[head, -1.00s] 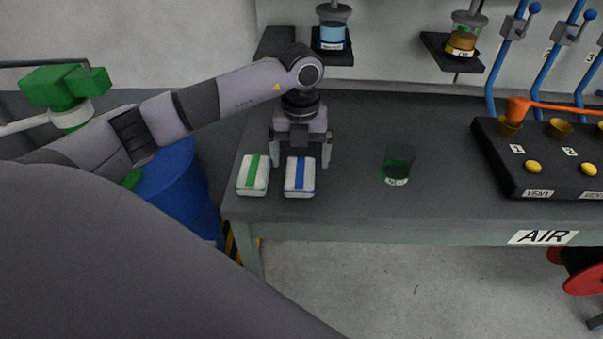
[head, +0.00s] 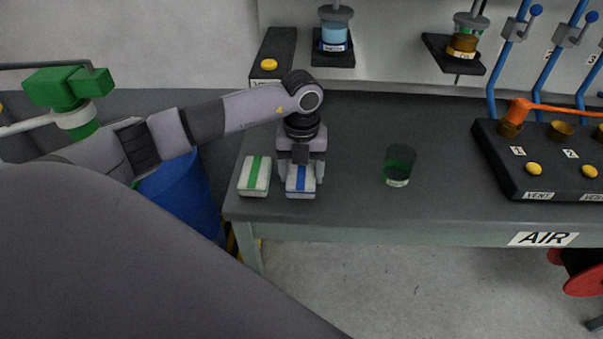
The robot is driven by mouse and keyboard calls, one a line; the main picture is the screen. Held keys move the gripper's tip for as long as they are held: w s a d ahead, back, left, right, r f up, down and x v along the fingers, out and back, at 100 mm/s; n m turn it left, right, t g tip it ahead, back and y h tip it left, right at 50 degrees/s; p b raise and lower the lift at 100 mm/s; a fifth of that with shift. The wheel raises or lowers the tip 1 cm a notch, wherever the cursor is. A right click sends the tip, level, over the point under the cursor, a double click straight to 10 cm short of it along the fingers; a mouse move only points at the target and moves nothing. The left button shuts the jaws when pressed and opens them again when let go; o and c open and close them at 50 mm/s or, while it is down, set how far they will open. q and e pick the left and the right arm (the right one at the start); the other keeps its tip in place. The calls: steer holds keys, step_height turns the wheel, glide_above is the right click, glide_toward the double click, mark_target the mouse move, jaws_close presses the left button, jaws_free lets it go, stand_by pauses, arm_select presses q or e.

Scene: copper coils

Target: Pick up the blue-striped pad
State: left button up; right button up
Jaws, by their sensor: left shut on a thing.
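The blue-striped pad (head: 300,187) is white with a blue stripe down its middle and sits at the left front of the grey workbench. My left gripper (head: 301,178) comes down over it from behind, with one finger at each side, and is shut on it. The gripper hides the pad's far part. The pad appears to rest on the bench top; I see no clear gap under it. My right gripper is not in view.
A green-striped pad (head: 254,176) lies close on the left. A dark green glass (head: 399,165) stands to the right, with clear bench between. A black valve block (head: 540,170) is at the far right. A blue barrel (head: 182,195) stands left of the bench (head: 350,215).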

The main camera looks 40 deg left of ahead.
mark_target(302, 171)
arm_select(q)
steer(key=shift+r, duration=0.15)
step_height(302, 171, up, 20)
stand_by(0.4)
steer(key=o, duration=0.5)
steer(key=shift+c, duration=0.2)
steer(key=shift+f, duration=0.2)
steer(key=c, duration=0.4)
